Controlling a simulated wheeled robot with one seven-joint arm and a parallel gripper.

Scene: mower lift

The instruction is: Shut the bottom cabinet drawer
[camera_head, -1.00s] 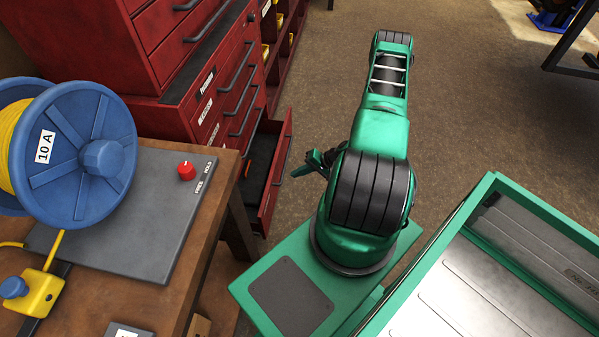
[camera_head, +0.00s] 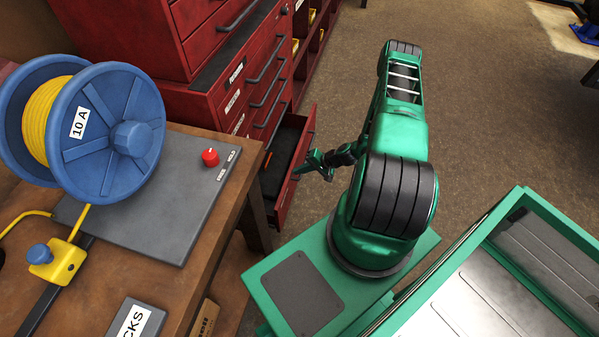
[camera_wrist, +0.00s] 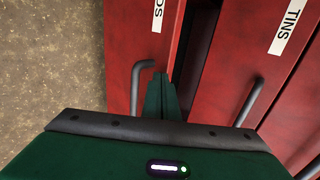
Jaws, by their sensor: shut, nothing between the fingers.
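The bottom drawer (camera_head: 297,172) of the red cabinet (camera_head: 205,104) stands open, with its dark interior showing in the head view. In the wrist view, its red front (camera_wrist: 125,35) carries a partly hidden white label and a grey bar handle (camera_wrist: 136,82). My gripper (camera_head: 310,157) is at the outer side of this front in the head view. In the wrist view, my gripper's green fingers (camera_wrist: 160,82) are shut and empty beside the handle, at the front's upper edge. I cannot tell whether they touch it.
The drawer labelled TINS (camera_wrist: 283,30) is above, with its own handle (camera_wrist: 248,102). A wooden bench (camera_head: 215,225) with a blue cable reel (camera_head: 112,125) stands left of my arm. Brown floor (camera_head: 490,120) is clear to the right.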

